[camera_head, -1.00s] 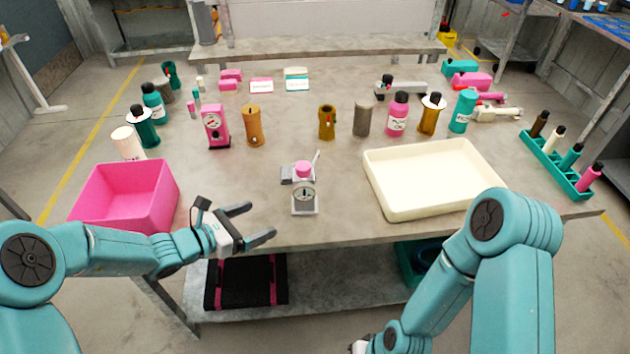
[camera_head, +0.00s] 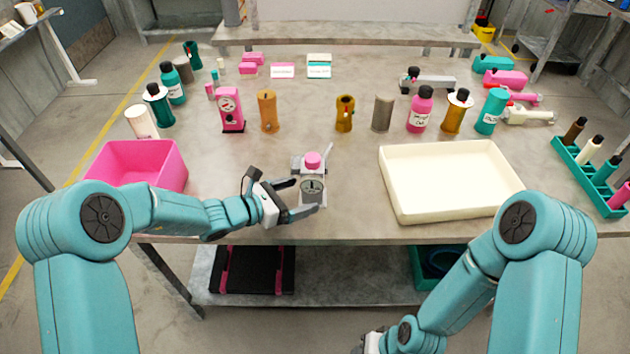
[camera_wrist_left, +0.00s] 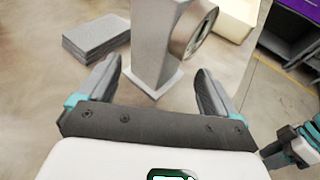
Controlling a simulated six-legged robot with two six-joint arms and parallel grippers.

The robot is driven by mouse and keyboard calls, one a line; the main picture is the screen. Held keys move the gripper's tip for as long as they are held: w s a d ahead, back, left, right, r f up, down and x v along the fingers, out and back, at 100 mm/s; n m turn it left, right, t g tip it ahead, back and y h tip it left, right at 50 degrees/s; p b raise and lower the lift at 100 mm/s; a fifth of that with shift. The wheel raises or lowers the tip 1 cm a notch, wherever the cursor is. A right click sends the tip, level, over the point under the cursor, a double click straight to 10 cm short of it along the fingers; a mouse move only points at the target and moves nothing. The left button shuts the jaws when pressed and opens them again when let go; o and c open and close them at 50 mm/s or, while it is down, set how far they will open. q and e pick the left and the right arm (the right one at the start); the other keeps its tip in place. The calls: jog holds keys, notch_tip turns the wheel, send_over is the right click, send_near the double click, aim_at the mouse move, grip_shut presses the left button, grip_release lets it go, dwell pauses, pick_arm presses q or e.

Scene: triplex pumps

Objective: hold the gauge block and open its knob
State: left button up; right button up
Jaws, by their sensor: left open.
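The gauge block (camera_head: 312,187) stands upright on the table near its front edge, a grey body with a round dial facing me. Its pink knob (camera_head: 312,160) sits on top; the knob is out of frame in the left wrist view. My left gripper (camera_head: 306,196) is open at the block's left side, one finger behind it and one in front. In the left wrist view the grey block (camera_wrist_left: 160,45) rises just beyond and between the open fingers (camera_wrist_left: 159,88), with a gap on both sides. My right gripper (camera_head: 368,343) shows only partly at the bottom edge, low in front of the table.
A pink bin (camera_head: 150,160) stands left and a cream tray (camera_head: 400,205) right of the block. Bottles and cylinders line the table behind. A stack of grey plates (camera_wrist_left: 95,38) lies close beside the block. The tabletop between block and tray is clear.

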aim_at(309, 193)
pick_arm(q)
jog(key=shift+b+x, duration=0.65)
jog(key=shift+x, duration=1.25)
jog(key=shift+c, duration=0.3)
jog(key=c, duration=0.6)
